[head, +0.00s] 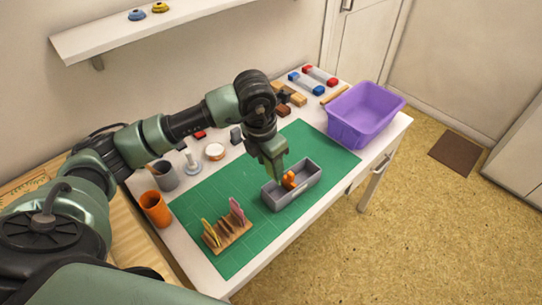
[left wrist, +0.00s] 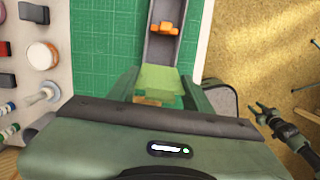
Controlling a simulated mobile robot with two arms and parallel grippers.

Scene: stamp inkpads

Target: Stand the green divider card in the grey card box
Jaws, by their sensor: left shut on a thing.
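My left gripper (head: 274,168) is shut on the green divider card (left wrist: 160,80). In the head view it points down at the far left part of the grey card box (head: 302,193), and the card blends with the green fingers. In the left wrist view the card covers the near part of the box (left wrist: 158,52); I cannot tell whether its lower edge is inside. An orange piece (head: 289,180) sits in the middle of the box. My right gripper (left wrist: 266,112) shows small in the left wrist view, fingers apart and empty.
The box stands on a green cutting mat (head: 200,200). A wooden rack (head: 230,238) with yellow and pink cards stands at the mat's near left. Orange (head: 155,210) and grey (head: 164,177) cups line the left edge. A purple bin (head: 365,115) stands at the far right.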

